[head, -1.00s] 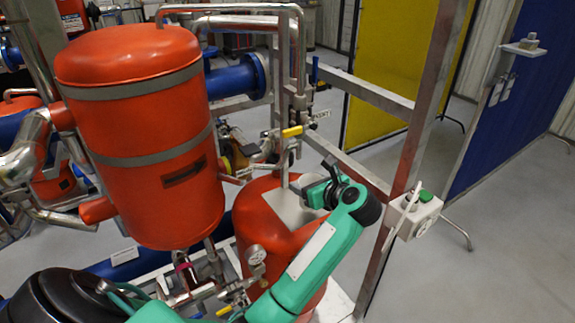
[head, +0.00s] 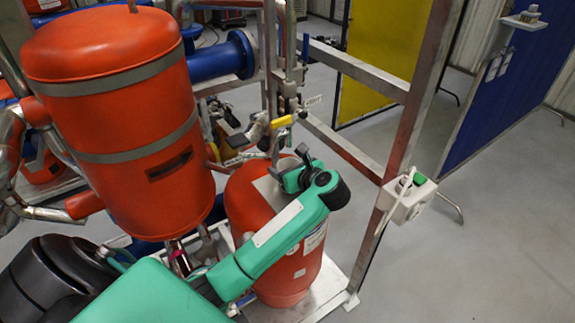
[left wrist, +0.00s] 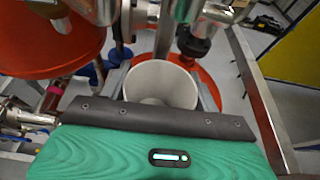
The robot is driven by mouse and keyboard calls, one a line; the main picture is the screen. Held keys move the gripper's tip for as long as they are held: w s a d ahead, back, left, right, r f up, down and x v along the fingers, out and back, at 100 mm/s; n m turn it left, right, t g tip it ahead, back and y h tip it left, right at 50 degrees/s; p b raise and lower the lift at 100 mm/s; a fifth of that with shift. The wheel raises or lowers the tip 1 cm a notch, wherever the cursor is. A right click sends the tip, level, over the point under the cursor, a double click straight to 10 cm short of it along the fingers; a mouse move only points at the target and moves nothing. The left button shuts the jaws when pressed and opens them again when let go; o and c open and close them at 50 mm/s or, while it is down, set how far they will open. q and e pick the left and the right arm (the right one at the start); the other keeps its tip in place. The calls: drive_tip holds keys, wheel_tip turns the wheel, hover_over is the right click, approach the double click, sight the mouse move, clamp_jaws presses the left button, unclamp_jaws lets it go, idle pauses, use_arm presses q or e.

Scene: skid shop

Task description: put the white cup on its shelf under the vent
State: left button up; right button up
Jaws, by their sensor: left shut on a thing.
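The white cup (left wrist: 160,82) shows in the left wrist view just beyond my green hand, with its round open mouth towards the camera. My left gripper (left wrist: 161,92) is shut on it; dark grey finger parts show on both sides of the cup. I cannot clearly identify the shelf or vent. My right gripper is not in view.
A large red vessel (head: 115,110) stands left of the gripper. A valve with a yellow handle (head: 281,122) and vertical pipes are close behind it. A metal frame post (head: 410,125) with a white switch box (head: 408,200) stands on the right.

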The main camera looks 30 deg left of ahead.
use_arm(q)
drive_tip(key=shift+s+a+f, duration=0.15)
drive_tip(key=shift+s, duration=0.05)
drive_tip(key=o, duration=0.8)
drive_tip(key=shift+c, duration=0.2)
drive_tip(key=shift+o, duration=1.3)
drive_tip(key=shift+w, duration=0.15)
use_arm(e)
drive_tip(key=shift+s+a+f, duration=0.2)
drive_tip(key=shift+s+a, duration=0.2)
